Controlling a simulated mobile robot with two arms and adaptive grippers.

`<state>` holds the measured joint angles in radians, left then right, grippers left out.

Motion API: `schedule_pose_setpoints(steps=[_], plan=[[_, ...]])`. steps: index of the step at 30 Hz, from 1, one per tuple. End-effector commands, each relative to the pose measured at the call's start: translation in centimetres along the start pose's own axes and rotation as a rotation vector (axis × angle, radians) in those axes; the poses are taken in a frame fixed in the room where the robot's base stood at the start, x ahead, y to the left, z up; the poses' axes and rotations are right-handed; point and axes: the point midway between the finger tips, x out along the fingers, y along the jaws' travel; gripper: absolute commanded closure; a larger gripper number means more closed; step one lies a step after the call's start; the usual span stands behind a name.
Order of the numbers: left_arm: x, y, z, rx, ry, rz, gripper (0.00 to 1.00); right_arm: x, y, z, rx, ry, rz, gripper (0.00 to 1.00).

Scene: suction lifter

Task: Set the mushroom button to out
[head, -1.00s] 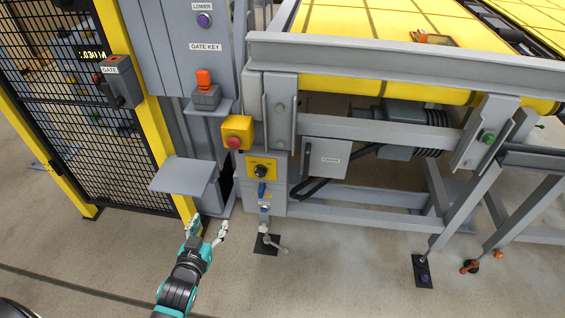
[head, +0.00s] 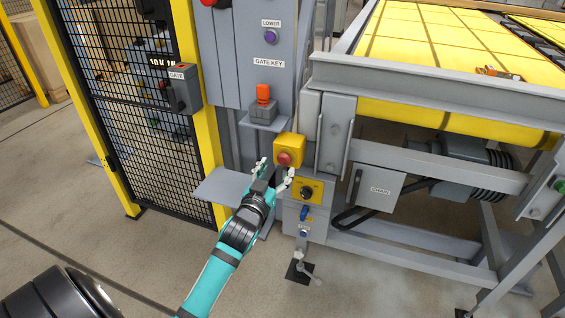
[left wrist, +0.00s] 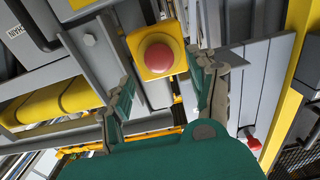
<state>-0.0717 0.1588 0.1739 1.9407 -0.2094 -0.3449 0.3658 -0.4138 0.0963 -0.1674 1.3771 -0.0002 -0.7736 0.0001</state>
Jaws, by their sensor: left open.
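The red mushroom button (head: 284,158) sits on the front of a yellow box (head: 290,144) fixed to the grey conveyor post. In the left wrist view the button (left wrist: 159,56) shows as a round red cap, ahead of and between the two fingers. My left gripper (head: 277,170) is open and empty, just in front of and slightly below the button in the head view. In the left wrist view its fingers (left wrist: 164,78) are spread to either side of the yellow box. I cannot tell whether they touch it. My right gripper is not in view.
A grey shelf (head: 222,187) lies left of my left gripper. The orange gate key (head: 263,92) stands above left. A mesh gate (head: 130,100) is at left.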

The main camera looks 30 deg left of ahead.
Motion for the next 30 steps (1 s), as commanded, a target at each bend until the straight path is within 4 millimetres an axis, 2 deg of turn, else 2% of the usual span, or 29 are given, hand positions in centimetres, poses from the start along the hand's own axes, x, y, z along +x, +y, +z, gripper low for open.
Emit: schedule_pose_setpoints(steps=[3,9,20,30], plan=[[2.3,0.0,0.0,0.001,0.001,0.000,0.41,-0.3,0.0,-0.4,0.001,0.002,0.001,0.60],[4.4,0.0,0.1,0.000,0.000,0.000,0.41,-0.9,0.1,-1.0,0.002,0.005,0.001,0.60],[4.9,0.0,0.0,0.000,0.000,0.001,0.41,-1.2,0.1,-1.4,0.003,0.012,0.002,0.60],[4.9,0.0,0.0,0.000,0.000,0.001,0.84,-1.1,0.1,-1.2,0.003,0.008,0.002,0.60]])
